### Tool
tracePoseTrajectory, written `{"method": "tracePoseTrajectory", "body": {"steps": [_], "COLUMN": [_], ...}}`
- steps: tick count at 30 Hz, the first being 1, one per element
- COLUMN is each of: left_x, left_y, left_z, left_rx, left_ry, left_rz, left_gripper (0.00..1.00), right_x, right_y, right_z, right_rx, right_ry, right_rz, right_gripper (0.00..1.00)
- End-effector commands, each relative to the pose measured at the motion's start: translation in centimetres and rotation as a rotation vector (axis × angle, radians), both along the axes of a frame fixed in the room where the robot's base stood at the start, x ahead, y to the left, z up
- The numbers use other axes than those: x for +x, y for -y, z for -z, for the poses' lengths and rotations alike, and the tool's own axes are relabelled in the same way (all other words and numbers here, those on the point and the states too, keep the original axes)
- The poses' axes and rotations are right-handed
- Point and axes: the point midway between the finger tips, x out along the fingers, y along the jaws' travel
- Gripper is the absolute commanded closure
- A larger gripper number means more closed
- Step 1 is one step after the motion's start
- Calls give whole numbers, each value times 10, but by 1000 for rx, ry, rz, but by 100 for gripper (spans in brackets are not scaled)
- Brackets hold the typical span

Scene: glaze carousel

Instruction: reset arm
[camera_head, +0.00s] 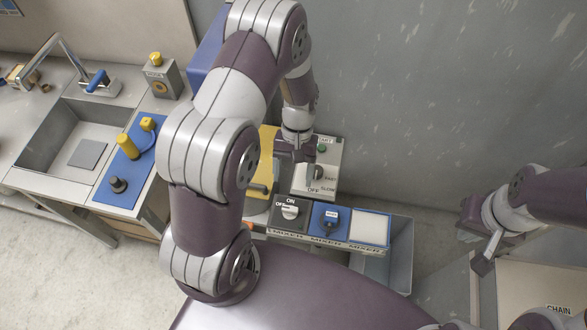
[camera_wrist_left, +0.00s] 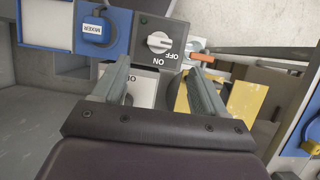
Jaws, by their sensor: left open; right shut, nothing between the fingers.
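My left gripper (camera_head: 297,152) is open and empty. It hangs just above the upright control panel (camera_head: 328,165) with a green button and a dark dial. In the left wrist view its two fingers (camera_wrist_left: 160,72) stand apart, with a white panel face visible between them. The grey switch box (camera_head: 290,213) with a white ON/OFF knob lies in front of it; the knob (camera_wrist_left: 158,42) also shows beyond the fingers in the left wrist view. My right gripper (camera_head: 481,250) is shut and empty at the right, beside a pale board marked CHAIN (camera_head: 540,290).
A blue MIXER plug block (camera_head: 328,222) and a white pad (camera_head: 370,226) sit right of the switch box. A grey bin (camera_head: 398,260) stands beside them. At left are a sink (camera_head: 85,155) and a blue board (camera_head: 124,185) with yellow fittings. My left arm hides the middle.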

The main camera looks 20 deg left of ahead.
Motion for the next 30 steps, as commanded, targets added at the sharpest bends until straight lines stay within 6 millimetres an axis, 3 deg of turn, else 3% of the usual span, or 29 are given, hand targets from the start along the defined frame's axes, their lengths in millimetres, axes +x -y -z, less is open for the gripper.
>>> {"method": "tracePoseTrajectory", "body": {"steps": [7, 23, 24, 26, 30], "left_x": [8, 10, 1, -8, -29], "left_y": [-2, -3, -4, -6, -3], "left_z": [-21, -17, -14, -26, -81], "left_rx": [0, 0, 2, 9, 34], "left_ry": [0, 25, 28, 78, 274], "left_rz": [0, 17, 34, 69, 179], "left_gripper": [28, 28, 28, 28, 28], "right_x": [0, 0, 0, 0, 0], "right_y": [0, 0, 0, 0, 0], "right_z": [4, 4, 3, 3, 3], "right_rx": [0, 0, 0, 0, 0], "right_ry": [0, 0, 0, 0, 0], "right_rz": [0, 0, 0, 0, 0], "right_gripper": [100, 100, 100, 100, 100]}}
